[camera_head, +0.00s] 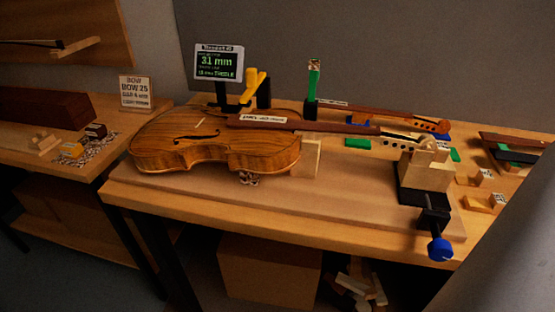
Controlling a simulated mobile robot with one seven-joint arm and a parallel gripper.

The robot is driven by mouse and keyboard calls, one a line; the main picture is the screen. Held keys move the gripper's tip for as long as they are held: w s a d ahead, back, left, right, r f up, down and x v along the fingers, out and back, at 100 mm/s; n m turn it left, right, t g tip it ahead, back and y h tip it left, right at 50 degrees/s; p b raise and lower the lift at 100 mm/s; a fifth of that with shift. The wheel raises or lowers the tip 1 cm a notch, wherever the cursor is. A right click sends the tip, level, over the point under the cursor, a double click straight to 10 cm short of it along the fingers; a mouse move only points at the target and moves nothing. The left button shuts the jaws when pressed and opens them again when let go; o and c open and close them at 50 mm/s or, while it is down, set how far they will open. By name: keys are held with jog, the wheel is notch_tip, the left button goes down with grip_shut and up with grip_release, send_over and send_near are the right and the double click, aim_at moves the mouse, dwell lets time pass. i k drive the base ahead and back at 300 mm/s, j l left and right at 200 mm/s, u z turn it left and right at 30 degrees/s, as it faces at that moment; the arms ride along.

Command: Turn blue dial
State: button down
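The blue dial (440,249) is a round blue knob at the bench's front right edge. It sits below a black clamp-like holder (432,213), which stands in front of a wooden block under the violin's neck end. The dial's markings and angle are too small to tell. A violin (215,142) lies on the bench to the left, its neck pointing right. My gripper is not in this view.
A small screen (219,62) reading "31 mm" stands behind the violin, beside a yellow lever (254,85). A green-handled upright (313,80) stands mid-back. Small wooden blocks (482,178) lie right of the dial. A large grey surface fills the lower right corner.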

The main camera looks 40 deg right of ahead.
aim_at(439, 250)
jog(key=z, duration=1.9)
